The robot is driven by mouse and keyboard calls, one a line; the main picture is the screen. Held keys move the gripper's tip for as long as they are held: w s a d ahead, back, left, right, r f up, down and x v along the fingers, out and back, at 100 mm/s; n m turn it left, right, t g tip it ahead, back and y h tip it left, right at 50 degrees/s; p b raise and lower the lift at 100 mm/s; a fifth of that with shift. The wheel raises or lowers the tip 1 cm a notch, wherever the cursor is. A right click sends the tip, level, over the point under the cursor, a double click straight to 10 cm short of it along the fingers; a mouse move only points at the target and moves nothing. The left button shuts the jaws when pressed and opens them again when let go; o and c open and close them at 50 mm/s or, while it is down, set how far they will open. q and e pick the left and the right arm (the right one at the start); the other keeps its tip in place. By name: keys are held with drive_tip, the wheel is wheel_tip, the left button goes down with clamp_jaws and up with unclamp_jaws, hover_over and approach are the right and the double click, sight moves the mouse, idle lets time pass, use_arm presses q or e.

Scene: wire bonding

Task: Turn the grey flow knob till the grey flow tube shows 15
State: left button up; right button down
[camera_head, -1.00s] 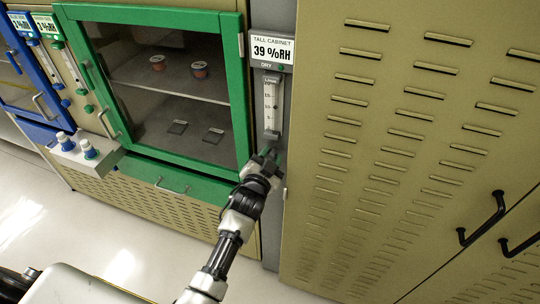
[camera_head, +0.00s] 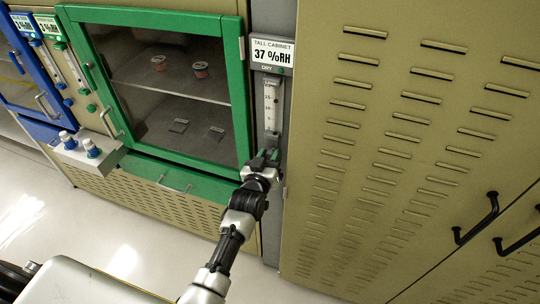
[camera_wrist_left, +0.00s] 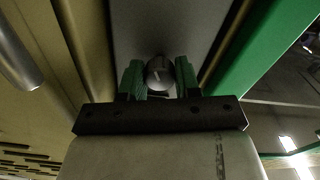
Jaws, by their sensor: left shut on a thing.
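The grey flow tube (camera_head: 270,107) stands on the grey panel between the green-framed cabinet and the tall tan cabinet. Its scale marks show, but its float is too small to read. The grey flow knob (camera_wrist_left: 160,72) sits between the two green finger pads in the left wrist view, a light line on its face. My left gripper (camera_head: 267,157) is shut on the knob, just below the tube. In the head view the knob is hidden by the fingers. My right gripper is out of view.
A display (camera_head: 272,55) above the tube reads 37 %RH. The green-framed cabinet (camera_head: 178,160) is close on the left, with reels inside. The tall tan cabinet (camera_head: 400,150) is close on the right, with black handles. A white shelf (camera_head: 92,152) holds small bottles.

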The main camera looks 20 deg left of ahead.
use_arm(q)
drive_tip(key=shift+f+n, duration=0.15)
drive_tip(key=shift+n, duration=0.15)
idle(0.4)
drive_tip(key=o, duration=0.9)
drive_tip(key=shift+o, duration=0.2)
drive_tip(key=s+b, duration=0.1)
drive_tip(key=s, duration=1)
drive_tip(key=shift+a, duration=0.15)
